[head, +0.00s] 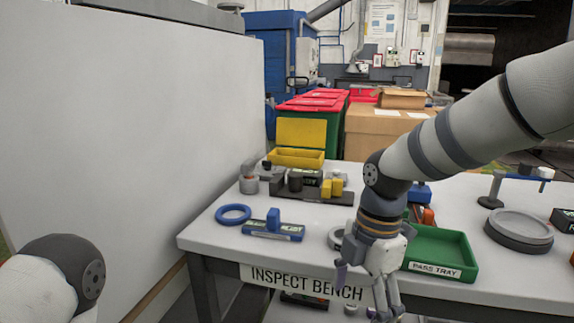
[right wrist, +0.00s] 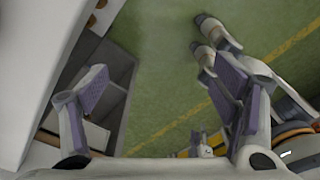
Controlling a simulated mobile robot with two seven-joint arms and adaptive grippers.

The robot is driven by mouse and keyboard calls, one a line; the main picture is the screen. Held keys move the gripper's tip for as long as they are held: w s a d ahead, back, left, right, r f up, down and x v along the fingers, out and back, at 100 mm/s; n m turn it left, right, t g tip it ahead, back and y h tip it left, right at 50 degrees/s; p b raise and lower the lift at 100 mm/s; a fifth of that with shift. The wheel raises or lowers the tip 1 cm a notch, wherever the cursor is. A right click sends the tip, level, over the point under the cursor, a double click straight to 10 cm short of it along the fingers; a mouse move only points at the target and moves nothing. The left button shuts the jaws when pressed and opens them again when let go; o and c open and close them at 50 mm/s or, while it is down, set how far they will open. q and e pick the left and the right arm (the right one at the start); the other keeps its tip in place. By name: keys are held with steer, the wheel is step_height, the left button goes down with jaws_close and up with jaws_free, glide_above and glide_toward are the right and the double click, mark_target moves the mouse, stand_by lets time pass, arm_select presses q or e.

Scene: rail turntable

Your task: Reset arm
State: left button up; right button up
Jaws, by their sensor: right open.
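My right arm comes in from the right in the head view. My right gripper (head: 362,296) points down in front of the front edge of the inspect bench (head: 205,236). Its fingers are apart and nothing is between them. The right wrist view shows the open right gripper (right wrist: 160,85) with purple-padded fingers above green floor. At the lower left of the head view, only part of my left arm shows, and its gripper is out of sight. My right arm hides part of the bench top.
A green pass tray (head: 455,250), a blue ring (head: 233,214), a blue-grey block tool (head: 272,227) and a round grey plate (head: 519,228) lie on the bench. A yellow open bin (head: 296,158) stands behind. A white wall panel (head: 130,110) closes off the left.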

steer(key=s+d+f+m+g+y, duration=0.1)
steer(key=s+f+m, duration=0.5)
steer(key=f, duration=0.4)
steer(key=s+d+f+m, duration=0.1)
steer(key=s+f+m, duration=0.5)
steer(key=f, duration=0.4)
steer(key=s+d+f+m, duration=0.1)
steer(key=s+d+m, duration=0.1)
steer(key=s+m, duration=0.2)
steer(key=s+d+f+m+h, duration=0.1)
steer(key=s+d+f+m, duration=0.1)
steer(key=s, duration=0.9)
steer(key=s+d+f+m+h, duration=0.1)
steer(key=s+d+f+m, duration=0.1)
steer(key=s+d+m, duration=0.2)
steer(key=s+m, duration=0.1)
steer(key=s, duration=0.2)
steer(key=shift+s+d+f+m, duration=0.15)
steer(key=shift+d+f+m, duration=0.05)
steer(key=shift+d+m, duration=0.1)
